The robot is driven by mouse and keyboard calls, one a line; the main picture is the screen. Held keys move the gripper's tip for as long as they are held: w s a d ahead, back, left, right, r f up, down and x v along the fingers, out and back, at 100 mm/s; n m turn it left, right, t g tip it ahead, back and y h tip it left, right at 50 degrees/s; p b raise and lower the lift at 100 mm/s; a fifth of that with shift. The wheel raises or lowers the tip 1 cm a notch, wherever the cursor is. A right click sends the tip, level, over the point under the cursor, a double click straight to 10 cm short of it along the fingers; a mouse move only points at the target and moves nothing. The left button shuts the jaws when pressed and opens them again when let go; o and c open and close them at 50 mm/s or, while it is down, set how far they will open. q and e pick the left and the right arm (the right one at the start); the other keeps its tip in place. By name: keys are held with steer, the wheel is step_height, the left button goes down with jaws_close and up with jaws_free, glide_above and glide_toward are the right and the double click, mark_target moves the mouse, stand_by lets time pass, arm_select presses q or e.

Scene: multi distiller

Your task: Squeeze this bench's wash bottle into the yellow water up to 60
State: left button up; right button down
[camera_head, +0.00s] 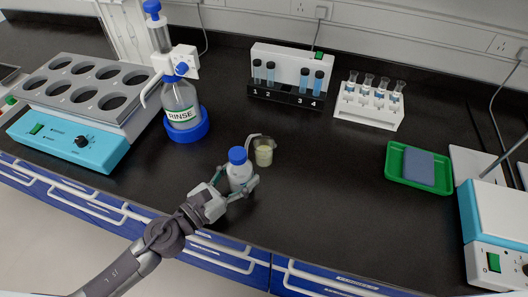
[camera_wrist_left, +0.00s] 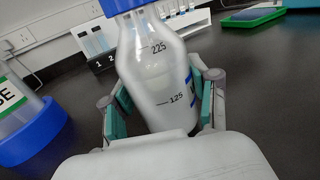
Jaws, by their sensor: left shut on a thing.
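The wash bottle (camera_head: 239,172) is a translucent white bottle with a blue cap, near the bench's front edge. My left gripper (camera_head: 238,180) is shut around its body. The left wrist view shows the bottle (camera_wrist_left: 158,75) between the teal finger pads, with the marks 225 and 125 on its side. A thin pale tube runs from the cap toward a small clear beaker (camera_head: 264,157) of pale yellow water just behind and to the right. I cannot tell whether the tube's tip is over the beaker. The water level against any marks is too small to read. My right gripper is out of view.
The RINSE bottle dispenser (camera_head: 181,100) stands in a blue ring behind left, near the teal-grey water bath (camera_head: 75,105). A numbered tube rack (camera_head: 290,94) and a white rack (camera_head: 367,111) stand behind. A green tray (camera_head: 396,178) lies at right. The bench between is clear.

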mark_target(233, 163)
arm_select(q)
step_height(233, 163, up, 6)
steer(key=p, duration=0.6)
steer(key=shift+r, duration=0.1)
stand_by(0.4)
